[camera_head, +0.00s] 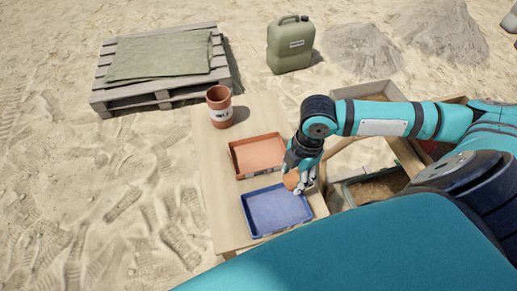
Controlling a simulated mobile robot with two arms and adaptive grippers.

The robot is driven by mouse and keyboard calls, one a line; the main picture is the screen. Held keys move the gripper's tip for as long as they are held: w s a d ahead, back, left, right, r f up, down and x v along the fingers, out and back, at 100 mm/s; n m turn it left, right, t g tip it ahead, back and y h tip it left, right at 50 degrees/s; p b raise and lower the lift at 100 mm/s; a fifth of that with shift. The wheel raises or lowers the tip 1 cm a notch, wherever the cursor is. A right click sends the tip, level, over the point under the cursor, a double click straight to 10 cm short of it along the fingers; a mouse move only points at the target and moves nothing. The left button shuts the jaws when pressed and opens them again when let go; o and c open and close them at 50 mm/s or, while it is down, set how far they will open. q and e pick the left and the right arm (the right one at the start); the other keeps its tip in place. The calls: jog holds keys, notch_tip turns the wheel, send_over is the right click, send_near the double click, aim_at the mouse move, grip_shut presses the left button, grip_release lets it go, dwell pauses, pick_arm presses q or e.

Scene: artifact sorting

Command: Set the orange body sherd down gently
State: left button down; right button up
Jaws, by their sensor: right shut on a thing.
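My right gripper (302,186) is shut on the orange body sherd (291,180), a small orange-brown piece. The gripper hangs near the right edge of the table, by the upper right corner of the blue tray (277,211). I cannot tell how far the sherd is above the tray or table. The orange tray (240,160) lies just behind the blue one and looks empty, as does the blue tray. My left gripper is out of view.
A terracotta pot (219,103) with a white label stands at the table's (222,213) far end. Framed boxes (368,91) stand to the right. A pallet with a folded cloth (160,55) and a green jerrycan (290,45) stand behind on sand.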

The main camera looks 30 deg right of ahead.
aim_at(248, 161)
jog(key=shift+d+f, duration=0.1)
jog(key=shift+f, duration=0.2)
jog(key=shift+w+n, duration=0.3)
jog(key=w+a, duration=0.2)
jog(key=w, duration=0.2)
jog(key=w+a+f+p, duration=0.1)
jog(key=w, duration=0.4)
jog(key=w+a, duration=0.2)
jog(key=w, duration=0.2)
jog(key=shift+w+a+f, duration=0.2)
jog(key=shift+w+a, duration=0.1)
jog(key=shift+w, duration=0.25)
notch_tip(248, 161, down, 3)
jog(key=shift+r+p, duration=0.1)
jog(key=shift+p, duration=0.35)
jog(key=shift+f, duration=0.4)
jog(key=shift+f, duration=0.15)
jog(key=o, duration=0.7)
